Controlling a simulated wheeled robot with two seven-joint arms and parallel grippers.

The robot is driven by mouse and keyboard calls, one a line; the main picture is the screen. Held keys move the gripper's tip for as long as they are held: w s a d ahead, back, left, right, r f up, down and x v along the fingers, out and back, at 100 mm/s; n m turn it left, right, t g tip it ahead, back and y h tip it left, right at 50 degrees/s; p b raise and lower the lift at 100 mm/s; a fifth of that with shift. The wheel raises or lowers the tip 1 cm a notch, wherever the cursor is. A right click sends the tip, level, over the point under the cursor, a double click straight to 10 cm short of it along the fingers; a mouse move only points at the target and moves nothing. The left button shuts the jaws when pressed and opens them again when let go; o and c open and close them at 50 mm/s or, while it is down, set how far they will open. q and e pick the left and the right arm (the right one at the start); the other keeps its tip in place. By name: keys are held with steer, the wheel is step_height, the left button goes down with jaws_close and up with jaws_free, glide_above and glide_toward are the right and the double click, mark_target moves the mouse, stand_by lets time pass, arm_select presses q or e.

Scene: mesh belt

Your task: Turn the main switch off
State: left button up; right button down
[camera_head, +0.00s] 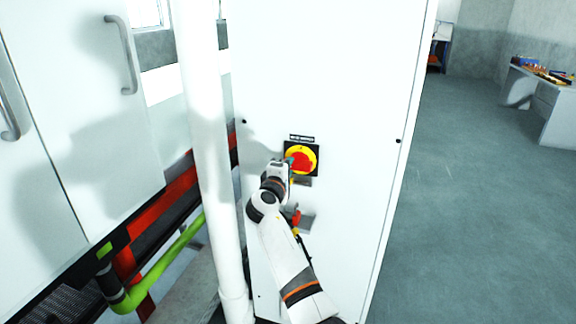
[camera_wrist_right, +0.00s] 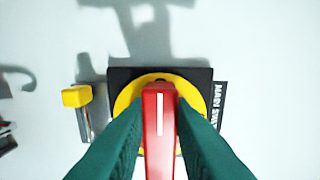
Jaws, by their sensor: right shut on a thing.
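The main switch is a red handle (camera_head: 299,162) on a round yellow plate with a black square backing, on the front of a tall white cabinet (camera_head: 340,70). A label strip sits just above it in the head view. In the right wrist view the red handle (camera_wrist_right: 158,125) carries a white line and points along the view's vertical. My right gripper (camera_head: 288,166) is at the switch. Its two green fingers (camera_wrist_right: 160,130) are shut on the red handle, one on each side. My left gripper is not in view.
A yellow-topped part (camera_wrist_right: 77,96) sticks out beside the switch in the right wrist view. A white vertical pipe (camera_head: 205,150) stands left of the switch. A green pipe (camera_head: 160,270) runs low at left. The floor at right is clear, with a workbench (camera_head: 555,100) beyond.

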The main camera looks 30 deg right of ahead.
steer(key=shift+r, duration=0.1)
stand_by(0.3)
steer(key=c, duration=1.3)
jaws_free()
steer(key=shift+d, duration=0.1)
steer(key=shift+b+v, duration=1.15)
steer(key=shift+v, duration=4.8)
steer(key=shift+w, duration=0.1)
